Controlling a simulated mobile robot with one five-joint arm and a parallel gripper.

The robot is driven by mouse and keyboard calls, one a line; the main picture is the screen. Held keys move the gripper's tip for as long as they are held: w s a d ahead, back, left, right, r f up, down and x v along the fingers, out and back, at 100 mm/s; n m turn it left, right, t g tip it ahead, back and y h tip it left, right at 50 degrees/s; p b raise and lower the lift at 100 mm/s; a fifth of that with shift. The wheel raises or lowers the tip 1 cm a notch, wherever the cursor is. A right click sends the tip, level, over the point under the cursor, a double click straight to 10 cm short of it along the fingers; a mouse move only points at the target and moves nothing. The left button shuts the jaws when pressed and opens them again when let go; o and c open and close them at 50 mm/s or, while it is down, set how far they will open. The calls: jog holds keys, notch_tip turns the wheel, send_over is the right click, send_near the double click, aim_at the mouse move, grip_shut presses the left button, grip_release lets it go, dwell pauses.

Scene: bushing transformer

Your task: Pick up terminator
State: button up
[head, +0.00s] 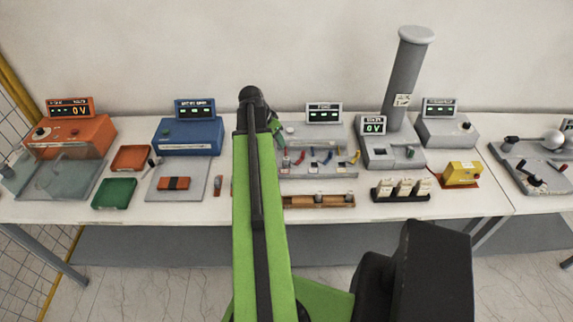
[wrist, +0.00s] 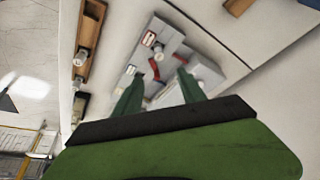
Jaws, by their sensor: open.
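I cannot tell for sure which part is the terminator. Small metal-topped cylinders (head: 318,198) sit in a wooden rack (head: 333,202) at the table's front, right of my arm. In the wrist view the wooden rack (wrist: 95,22) is at the upper left with a pale cylinder (wrist: 82,58) in it. My gripper (wrist: 158,82) is open, with two green fingers apart and nothing seen held between them. The fingers point toward a grey device (wrist: 172,45) with red parts. In the head view my green arm hides part of the table and most of the gripper.
A grey device with coloured leads (head: 318,160) stands behind the rack. A tall grey column (head: 405,75) rises to its right. A black holder with white-labelled parts (head: 400,196) and a yellow box (head: 462,173) are at the right. Red (head: 131,158) and green (head: 114,194) trays are left.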

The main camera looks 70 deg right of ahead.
jog(key=b, duration=1)
send_near(286, 159)
jog(key=x, duration=0.5)
jog(key=shift+w+d+f, duration=0.1)
jog(key=shift+d, duration=0.2)
jog(key=shift+d+f, duration=0.1)
jog(key=shift+f, duration=0.05)
jog(key=b+x, duration=0.4)
jog(key=x, duration=0.1)
jog(key=shift+a+f+b, duration=0.1)
jog(key=shift+a+b, duration=0.1)
jog(key=shift+b, duration=0.2)
grip_shut()
